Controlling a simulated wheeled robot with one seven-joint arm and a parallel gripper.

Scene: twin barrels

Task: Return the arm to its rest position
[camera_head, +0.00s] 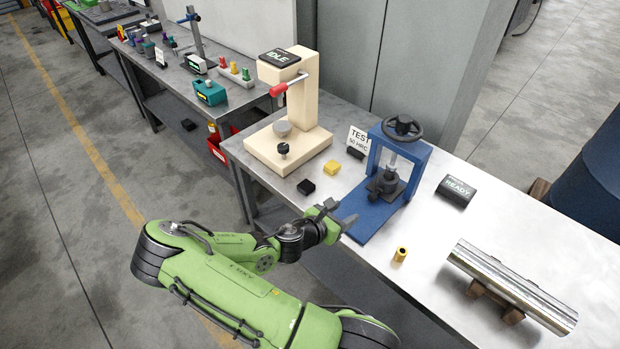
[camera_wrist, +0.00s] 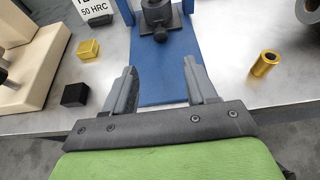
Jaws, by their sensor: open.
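My green arm (camera_head: 245,285) reaches from the bottom of the head view toward the near edge of the workbench. My gripper (camera_head: 338,215) is at the front edge of the blue press base (camera_head: 376,216). In the wrist view my gripper (camera_wrist: 163,82) is open, its two grey fingers apart with nothing held between them. The blue base plate (camera_wrist: 160,62) shows beyond and between the fingers. I cannot tell whether the fingers touch it.
A blue barrel (camera_head: 590,170) is at right. The floor (camera_head: 60,220) at left is clear.

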